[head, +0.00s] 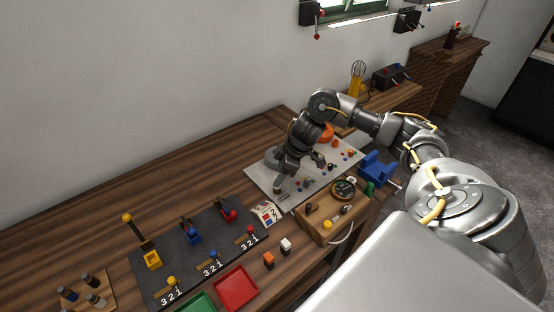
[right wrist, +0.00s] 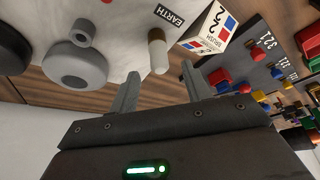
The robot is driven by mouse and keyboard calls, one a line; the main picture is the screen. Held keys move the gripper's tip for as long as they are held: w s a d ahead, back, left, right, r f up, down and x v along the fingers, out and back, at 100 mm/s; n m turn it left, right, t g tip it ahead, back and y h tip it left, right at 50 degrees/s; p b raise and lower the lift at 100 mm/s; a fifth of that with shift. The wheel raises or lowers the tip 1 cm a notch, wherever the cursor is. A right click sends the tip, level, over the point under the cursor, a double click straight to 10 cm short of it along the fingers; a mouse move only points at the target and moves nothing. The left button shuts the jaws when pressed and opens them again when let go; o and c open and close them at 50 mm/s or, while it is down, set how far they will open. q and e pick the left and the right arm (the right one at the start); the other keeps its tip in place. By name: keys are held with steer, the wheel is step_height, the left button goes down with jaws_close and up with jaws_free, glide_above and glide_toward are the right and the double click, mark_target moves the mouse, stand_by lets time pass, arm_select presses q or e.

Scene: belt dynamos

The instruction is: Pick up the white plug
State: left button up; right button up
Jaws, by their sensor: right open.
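A small white plug (right wrist: 158,58) with a tan end stands on the pale board beside the EARTH label in the right wrist view. My right gripper (right wrist: 160,70) is open, its two fingers apart on either side of the line to the plug. The plug lies just beyond the fingertips, and nothing is held. In the head view my right gripper (head: 278,179) reaches down over the left part of the board. There the plug is small and mostly hidden by the gripper. My left gripper is not in view.
The pale board (head: 256,175) carries several small coloured parts. A BRUSH card (right wrist: 207,30) stands close right of the plug, and a grey round part (right wrist: 75,68) is to its left. A wooden box (head: 318,228), blue vise (head: 376,168) and red tray (head: 236,289) are nearby.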

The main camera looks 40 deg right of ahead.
steer(key=p+x, duration=0.1)
steer(key=x, duration=0.3)
steer(key=shift+f, duration=0.35)
jaws_close()
